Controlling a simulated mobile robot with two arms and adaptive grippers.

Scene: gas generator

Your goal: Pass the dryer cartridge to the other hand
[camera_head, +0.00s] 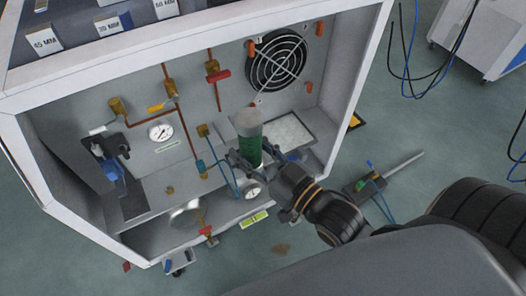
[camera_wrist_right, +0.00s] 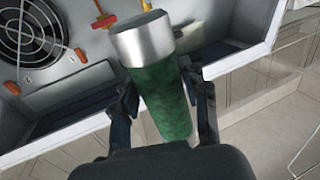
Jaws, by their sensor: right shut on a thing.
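The dryer cartridge (camera_head: 249,138) is a green cylinder with a silvery cap, held upright in front of the open cabinet. My right gripper (camera_head: 254,163) is shut around its lower part in the head view. In the right wrist view the cartridge (camera_wrist_right: 160,90) stands between the two fingers of my right gripper (camera_wrist_right: 163,108), its metal cap pointing up and away from the palm. My left gripper is not seen in either view.
The open cabinet (camera_head: 45,160) holds a fan (camera_head: 277,60), a gauge (camera_head: 160,132), copper pipes with valves and a light tray (camera_head: 287,133). A blue-handled part (camera_head: 112,168) is at its left. A tool with a rod (camera_head: 385,178) shows below right. Grey floor is mostly clear.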

